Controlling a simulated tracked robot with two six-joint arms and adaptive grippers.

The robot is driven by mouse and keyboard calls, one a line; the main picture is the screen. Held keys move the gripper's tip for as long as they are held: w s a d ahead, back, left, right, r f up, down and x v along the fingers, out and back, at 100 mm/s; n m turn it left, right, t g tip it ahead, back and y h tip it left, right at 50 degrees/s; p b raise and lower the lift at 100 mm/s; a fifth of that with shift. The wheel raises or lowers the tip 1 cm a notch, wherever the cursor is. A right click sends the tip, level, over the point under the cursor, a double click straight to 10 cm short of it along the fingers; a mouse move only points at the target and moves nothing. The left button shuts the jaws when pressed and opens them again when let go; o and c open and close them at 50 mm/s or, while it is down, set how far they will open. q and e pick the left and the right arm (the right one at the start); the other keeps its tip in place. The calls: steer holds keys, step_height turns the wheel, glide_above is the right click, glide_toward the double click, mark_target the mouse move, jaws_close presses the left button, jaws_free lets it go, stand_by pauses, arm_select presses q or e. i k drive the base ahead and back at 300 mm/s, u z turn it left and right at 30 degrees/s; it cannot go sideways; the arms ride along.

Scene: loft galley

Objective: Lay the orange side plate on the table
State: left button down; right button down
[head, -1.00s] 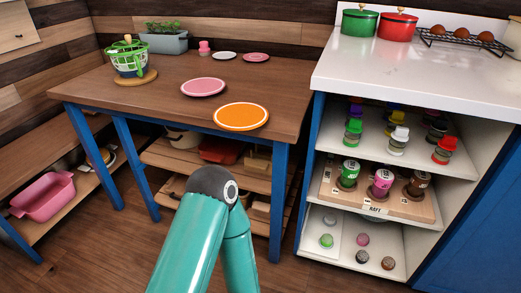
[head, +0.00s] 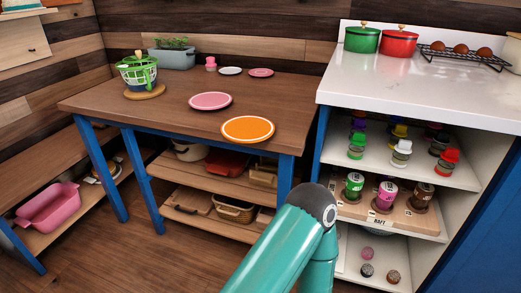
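The orange plate (head: 248,129) with a pale rim lies flat on the wooden table (head: 180,112), close to its front right corner. No gripper is near it or touching it. A teal arm link of mine comes up from the bottom of the head view, in front of the shelves and below the table top. Neither of my grippers shows in the view, so I cannot see what they hold.
A green basket (head: 138,74) stands at the left, a planter (head: 173,59) behind. A white counter (head: 400,83) stands at the right.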

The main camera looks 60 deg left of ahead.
mark_target(266, 113)
steer(key=k, duration=0.65)
steer(key=u, duration=0.95)
steer(key=i, duration=0.95)
steer(key=z, duration=0.25)
steer(key=k, duration=0.7)
steer(key=u, duration=0.25)
steer(key=i, duration=0.55)
steer(key=z, duration=0.05)
